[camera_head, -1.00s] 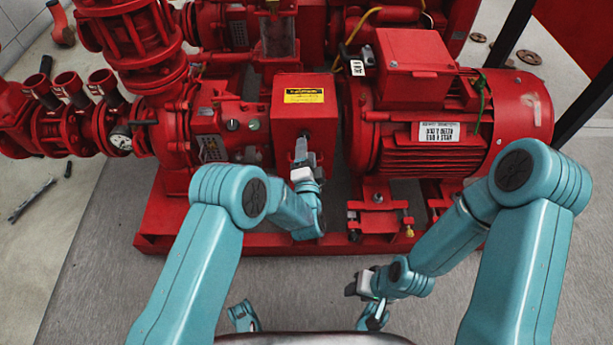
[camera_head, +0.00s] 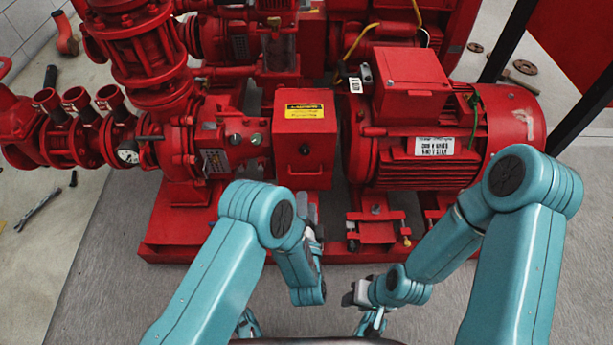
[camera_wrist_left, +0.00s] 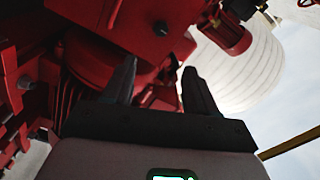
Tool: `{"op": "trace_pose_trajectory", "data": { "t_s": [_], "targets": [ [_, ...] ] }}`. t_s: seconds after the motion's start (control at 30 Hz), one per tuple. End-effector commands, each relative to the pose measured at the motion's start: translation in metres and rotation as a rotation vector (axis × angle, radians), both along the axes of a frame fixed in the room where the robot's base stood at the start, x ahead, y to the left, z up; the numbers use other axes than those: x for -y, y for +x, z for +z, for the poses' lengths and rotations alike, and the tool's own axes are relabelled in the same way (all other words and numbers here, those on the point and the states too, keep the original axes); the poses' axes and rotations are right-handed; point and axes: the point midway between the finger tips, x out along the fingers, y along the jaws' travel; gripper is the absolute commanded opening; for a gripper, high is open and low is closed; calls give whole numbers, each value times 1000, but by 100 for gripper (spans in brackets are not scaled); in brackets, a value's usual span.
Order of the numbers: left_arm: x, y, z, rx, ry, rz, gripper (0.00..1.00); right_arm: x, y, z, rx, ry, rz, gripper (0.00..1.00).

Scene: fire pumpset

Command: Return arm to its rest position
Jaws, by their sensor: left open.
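My left arm (camera_head: 225,255) comes in from the left, its forearm folded down in front of the red pump set. The left gripper (camera_head: 309,212) is partly hidden behind its own wrist, below the red box with the yellow label (camera_head: 304,135). In the left wrist view its two dark fingers (camera_wrist_left: 160,78) stand apart with nothing between them. My right arm (camera_head: 520,240) is bent inward from the right. The right gripper (camera_head: 350,297) is low at the middle, above the floor, and its fingers are too small to judge.
The red motor (camera_head: 455,135) stands behind the right arm. The red base frame (camera_head: 170,245) runs just beyond both grippers. Grey floor (camera_head: 110,270) is free at the left, with a dark tool (camera_head: 38,208) on the pale floor beyond.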

Motion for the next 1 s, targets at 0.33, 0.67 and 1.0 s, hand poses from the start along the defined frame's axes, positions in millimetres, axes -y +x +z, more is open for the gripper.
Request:
{"op": "trace_pose_trajectory", "data": {
  "t_s": [0.33, 0.67, 1.0],
  "targets": [
    [-29, 13, 2, 1, -10, 69, 57, 0, 0, 0, 1, 0, -1, 38],
    [-190, 22, -10, -304, -311, 274, 57, 0, 0, 0, 1, 0, 0, 38],
    [-165, -126, -81, -1093, -1073, 463, 57, 0, 0, 0, 1, 0, 0, 38]
  ]
}}
